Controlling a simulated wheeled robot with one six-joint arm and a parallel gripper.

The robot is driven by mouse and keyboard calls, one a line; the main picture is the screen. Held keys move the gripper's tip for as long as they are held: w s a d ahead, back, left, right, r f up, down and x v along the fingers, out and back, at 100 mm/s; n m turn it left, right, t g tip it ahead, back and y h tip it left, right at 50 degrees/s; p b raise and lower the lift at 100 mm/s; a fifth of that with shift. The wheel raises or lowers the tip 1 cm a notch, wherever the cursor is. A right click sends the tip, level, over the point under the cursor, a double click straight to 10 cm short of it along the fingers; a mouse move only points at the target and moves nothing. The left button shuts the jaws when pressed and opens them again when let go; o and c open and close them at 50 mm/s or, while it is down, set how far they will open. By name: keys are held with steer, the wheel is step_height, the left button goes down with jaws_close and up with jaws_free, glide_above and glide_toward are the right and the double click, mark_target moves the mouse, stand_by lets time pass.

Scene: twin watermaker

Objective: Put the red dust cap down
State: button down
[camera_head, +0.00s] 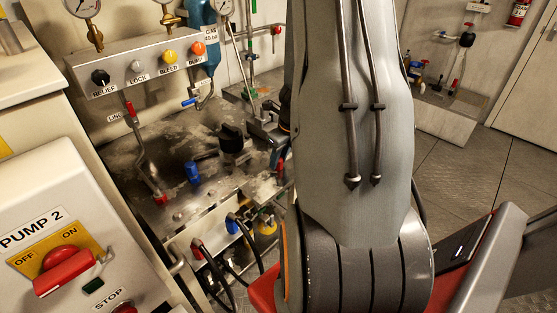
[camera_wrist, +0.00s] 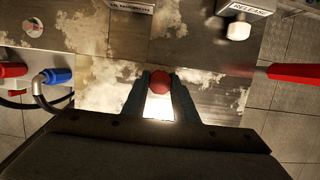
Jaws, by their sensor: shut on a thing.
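In the wrist view the red dust cap (camera_wrist: 160,82) is a small round red piece between the tips of my gripper (camera_wrist: 159,92). The two dark fingers are closed on its sides. Below it lies a worn, stained metal bench top (camera_wrist: 112,75); how high the cap is above it I cannot tell. In the head view my arm hides most of the gripper, and the cap cannot be made out with certainty. The same bench top (camera_head: 140,165) shows there, left of my arm.
A blue cap-like piece (camera_head: 192,172) and a black knob (camera_head: 232,140) stand on the bench. Red (camera_wrist: 12,70) and blue (camera_wrist: 58,76) hose connectors are at the left in the wrist view. A red handle (camera_wrist: 295,72) and a white knob (camera_wrist: 239,30) are at the right.

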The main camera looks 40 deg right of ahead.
steer(key=c, duration=1.9)
jaws_free()
steer(key=shift+f, duration=0.15)
steer(key=o, duration=0.5)
steer(key=p+v, duration=0.1)
steer(key=v, duration=1.1)
steer(key=shift+r+p, duration=0.2)
steer(key=shift+p, duration=0.1)
steer(key=s+a+r+n, duration=0.2)
steer(key=s+a+n, duration=0.1)
steer(key=a+n, duration=1.1)
steer(key=s+a+r+n+g, duration=0.1)
steer(key=s+a+n, duration=0.2)
steer(key=a+n, duration=1.1)
steer(key=n, duration=0.7)
steer(key=shift+a+r+g, duration=0.3)
steer(key=shift+r, duration=0.1)
